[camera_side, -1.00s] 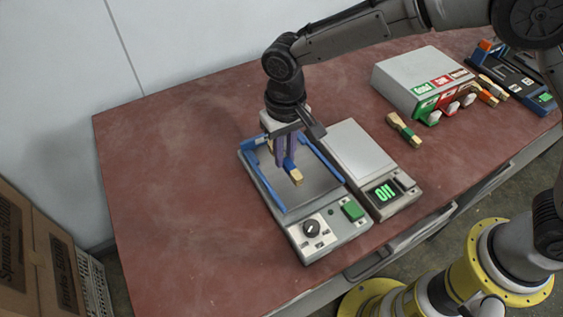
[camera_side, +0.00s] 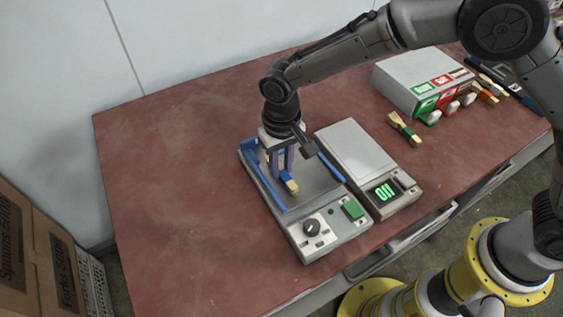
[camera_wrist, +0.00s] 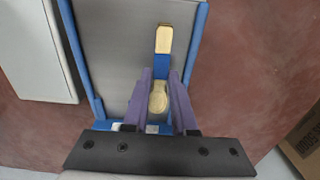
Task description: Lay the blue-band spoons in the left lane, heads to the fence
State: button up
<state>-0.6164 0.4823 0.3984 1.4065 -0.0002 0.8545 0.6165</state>
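A wooden spoon with a blue band (camera_side: 291,186) is at the press plate (camera_side: 308,182), in its left half; contact with the plate is hard to judge. In the wrist view the blue band (camera_wrist: 162,66) lies between my fingertips, the square handle end pointing away and the rounded head (camera_wrist: 158,101) towards the blue fence (camera_side: 250,150) at the plate's back. My gripper (camera_side: 283,172) reaches down over the plate, its purple fingers close against the spoon's sides; it appears shut on it. The spoon is roughly parallel to the blue side rails (camera_wrist: 192,60). No lane divider shows.
A scale with a pale top (camera_side: 354,150) and lit display stands right beside the press. A green-band spoon (camera_side: 404,128) lies beyond it, near a grey box (camera_side: 420,72) with coloured labels. More spoons (camera_side: 486,93) lie at the far right, partly hidden. The table's left is clear.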

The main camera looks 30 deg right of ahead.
aim_at(282, 170)
jog(key=shift+o, duration=1.3)
jog(key=shift+r, duration=0.1)
notch_tip(282, 170, up, 13)
jog(key=shift+f, duration=0.2)
